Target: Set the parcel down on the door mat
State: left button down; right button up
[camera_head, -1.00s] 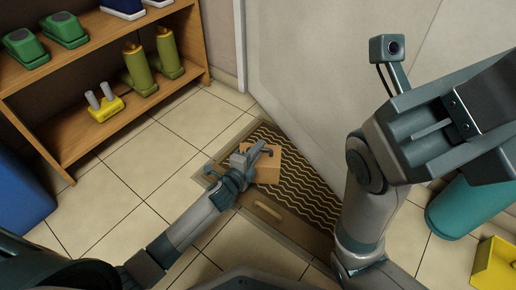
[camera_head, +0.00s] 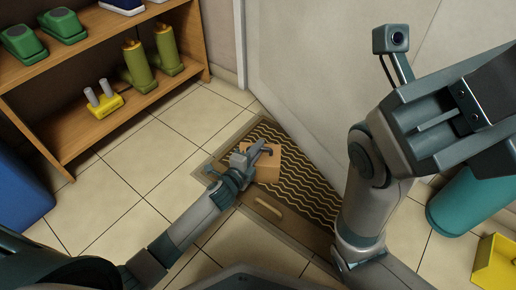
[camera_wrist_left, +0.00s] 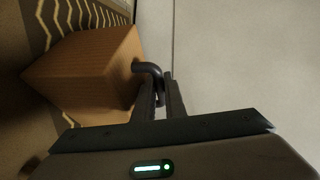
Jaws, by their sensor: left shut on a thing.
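The parcel is a small brown box (camera_head: 267,170) with a dark curved handle (camera_wrist_left: 150,70) on its side. My left gripper (camera_head: 262,150) is shut on that handle, which also shows between the fingers in the left wrist view. The door mat (camera_head: 308,193) is dark with pale zigzag lines and lies in front of the pale door. In the head view the parcel is over the mat; I cannot tell if its underside touches it. My right arm rises at the right, and its fingertips are not clearly visible.
A wooden shelf (camera_head: 60,140) with green shoes, olive boots and a yellow item stands at the left. The pale door (camera_head: 310,70) rises behind the mat. A teal cylinder (camera_head: 462,207) and a yellow box (camera_head: 495,262) stand at the right. Tiled floor left of the mat is clear.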

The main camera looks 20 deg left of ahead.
pick_arm(q)
jog(key=shift+r, duration=0.1)
jog(key=c, duration=1.7)
grip_release()
jog(key=shift+c, duration=0.2)
jog(key=shift+f, duration=0.2)
